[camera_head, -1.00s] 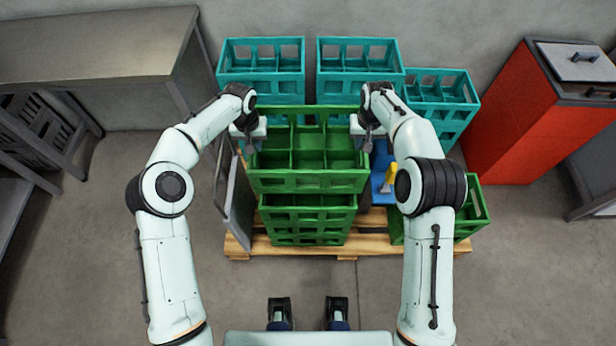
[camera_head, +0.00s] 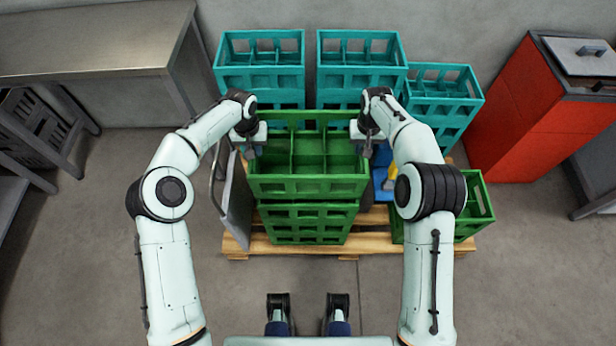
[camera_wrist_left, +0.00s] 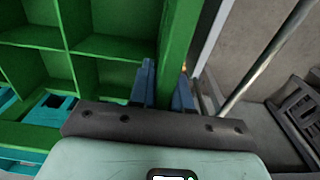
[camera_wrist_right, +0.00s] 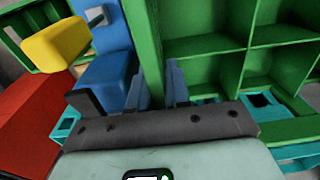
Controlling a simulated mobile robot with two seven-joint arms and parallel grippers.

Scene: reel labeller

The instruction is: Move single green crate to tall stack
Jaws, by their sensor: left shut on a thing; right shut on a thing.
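The held green crate (camera_head: 308,187) is empty, with open compartments, and sits level right over the green stack (camera_head: 305,225) on the pallet. I cannot tell if it touches the stack. My left gripper (camera_head: 250,150) is shut on its left side wall. The left wrist view shows that wall (camera_wrist_left: 180,45) between the fingers (camera_wrist_left: 166,85). My right gripper (camera_head: 368,150) is shut on its right side wall. The right wrist view shows that wall (camera_wrist_right: 143,35) between the fingers (camera_wrist_right: 160,82). Another green crate (camera_head: 476,215) stands low at the right, partly behind my right arm.
Teal crate stacks (camera_head: 260,78) stand behind. A blue object with a yellow part (camera_head: 390,178) is close to my right gripper. A grey panel (camera_head: 237,205) leans left of the stack. The wooden pallet (camera_head: 300,250) lies below. A red cabinet (camera_head: 535,120) is at the right.

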